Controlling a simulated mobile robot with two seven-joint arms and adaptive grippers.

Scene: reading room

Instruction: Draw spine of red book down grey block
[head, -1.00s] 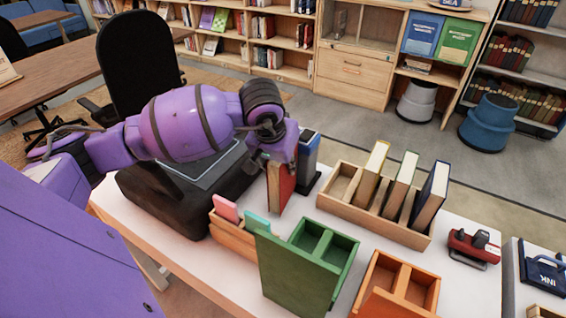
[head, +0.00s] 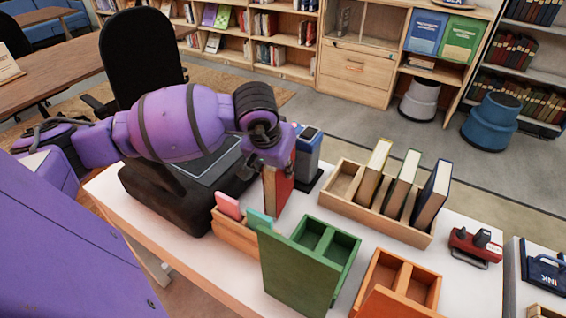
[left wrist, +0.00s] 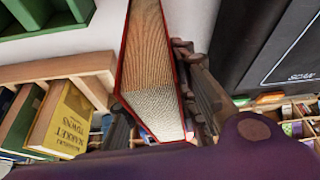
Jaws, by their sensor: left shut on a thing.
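My left gripper (head: 272,166) is shut on the red book (head: 279,190) and holds it upright over the white table. The left wrist view shows the book's pale page edges and red cover borders (left wrist: 148,65) between the fingers (left wrist: 160,118). The grey block (head: 308,152), blue-grey with a dark top and base, stands just behind and right of the book in the head view. The book and arm partly hide it. I cannot tell whether the spine touches it. My right gripper is not in view.
A wooden tray (head: 337,204) with several upright books stands right of the block. A green divided box (head: 300,275), an orange box (head: 405,290) and a small wooden holder (head: 236,238) are in front. A black scanner (head: 165,205) is at left, a red stamp-like tool (head: 474,245) at right.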

